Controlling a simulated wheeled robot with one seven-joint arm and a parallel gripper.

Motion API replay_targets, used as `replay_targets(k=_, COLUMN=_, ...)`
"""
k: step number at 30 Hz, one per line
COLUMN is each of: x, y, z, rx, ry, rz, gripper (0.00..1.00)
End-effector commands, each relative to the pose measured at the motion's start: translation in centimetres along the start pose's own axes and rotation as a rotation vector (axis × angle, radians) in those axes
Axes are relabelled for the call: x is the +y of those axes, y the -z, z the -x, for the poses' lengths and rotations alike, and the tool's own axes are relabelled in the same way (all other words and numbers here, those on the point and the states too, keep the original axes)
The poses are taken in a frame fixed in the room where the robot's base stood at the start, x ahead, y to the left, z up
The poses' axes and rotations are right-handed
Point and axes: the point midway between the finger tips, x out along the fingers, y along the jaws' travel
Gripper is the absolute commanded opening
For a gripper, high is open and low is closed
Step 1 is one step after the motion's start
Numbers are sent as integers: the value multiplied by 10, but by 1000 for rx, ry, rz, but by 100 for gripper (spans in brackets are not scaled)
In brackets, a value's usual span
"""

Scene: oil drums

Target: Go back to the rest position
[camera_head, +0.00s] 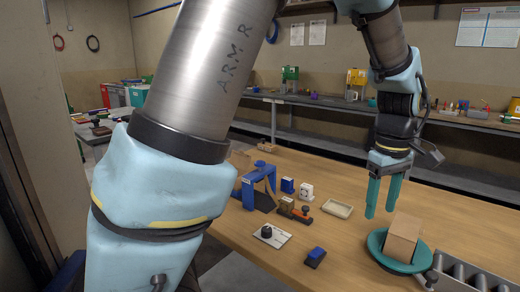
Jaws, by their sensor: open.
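My gripper (382,204) hangs at the right of the view with its two green fingers pointing down. The fingers are apart with nothing between them. They are above the wooden table (335,262), just left of and behind a tan block (403,238) that sits on a round green dish (377,243). My arm crosses the left and top of the view and hides part of the table's left side.
Several small items stand on the table: a blue frame-like fixture (249,187), a shallow beige tray (338,208), a white plate with a black knob (271,236) and a dark blue block (315,257). A grey roller strip (472,272) is at the lower right. A long workbench (330,110) runs behind.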

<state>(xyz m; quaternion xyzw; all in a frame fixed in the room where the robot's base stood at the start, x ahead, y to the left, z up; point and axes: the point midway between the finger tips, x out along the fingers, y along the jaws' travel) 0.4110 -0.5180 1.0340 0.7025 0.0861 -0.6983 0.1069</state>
Motion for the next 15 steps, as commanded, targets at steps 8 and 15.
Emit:
replay_targets(k=8, x=-121, y=107, z=-12, rx=31, ry=-29, rz=-116, gripper=59)
replay_targets(k=15, x=-233, y=145, z=-22, rx=80, ry=-30, rz=-238, gripper=59)
